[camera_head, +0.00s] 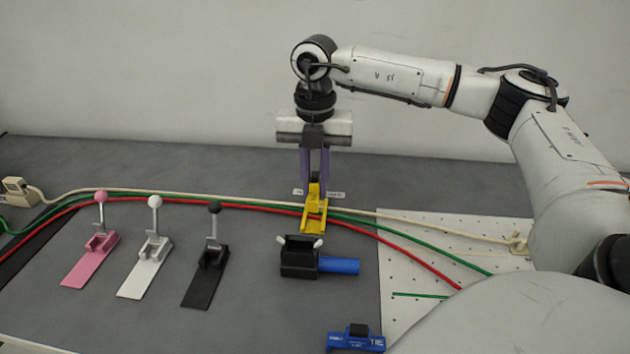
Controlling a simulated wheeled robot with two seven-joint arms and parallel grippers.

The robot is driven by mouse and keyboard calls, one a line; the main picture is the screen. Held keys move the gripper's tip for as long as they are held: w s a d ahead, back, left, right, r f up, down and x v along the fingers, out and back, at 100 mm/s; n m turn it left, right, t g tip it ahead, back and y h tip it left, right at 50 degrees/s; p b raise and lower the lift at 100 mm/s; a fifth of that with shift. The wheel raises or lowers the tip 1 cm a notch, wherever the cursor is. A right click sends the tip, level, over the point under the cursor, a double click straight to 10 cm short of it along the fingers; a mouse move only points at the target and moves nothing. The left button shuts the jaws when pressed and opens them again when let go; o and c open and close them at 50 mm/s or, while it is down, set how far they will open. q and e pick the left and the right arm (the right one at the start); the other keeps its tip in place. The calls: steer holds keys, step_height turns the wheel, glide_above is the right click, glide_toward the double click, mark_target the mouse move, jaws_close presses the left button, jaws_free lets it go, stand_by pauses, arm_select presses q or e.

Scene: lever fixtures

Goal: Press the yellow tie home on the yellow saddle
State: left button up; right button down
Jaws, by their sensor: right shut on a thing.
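The yellow saddle (308,226) sits at the cable bundle, right of centre on the grey bench. A narrow upright yellow piece, apparently the yellow tie (315,192), rises from its place in the view. I cannot tell where the tie ends and the saddle begins, or how far they are pressed together. My right gripper (314,186) reaches down from above, its purple fingers shut on the upright yellow piece. The fingers hide part of it. My left gripper is not in view.
Red (405,257), green (430,249) and cream (430,224) cables run across the bench. Pink (90,262), white (145,270) and black (205,280) lever fixtures stand left. A blue fixture (356,342) sits at the front.

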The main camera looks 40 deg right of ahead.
steer(key=shift+f, duration=0.2)
steer(key=shift+f+b, duration=0.3)
steer(key=shift+f, duration=0.05)
steer(key=shift+f, duration=0.4)
steer(key=shift+f+b, duration=0.4)
steer(key=shift+f, duration=0.1)
steer(key=shift+f, duration=0.35)
steer(key=shift+f+b, duration=0.3)
stand_by(0.3)
steer(key=c, duration=1.6)
jaws_free()
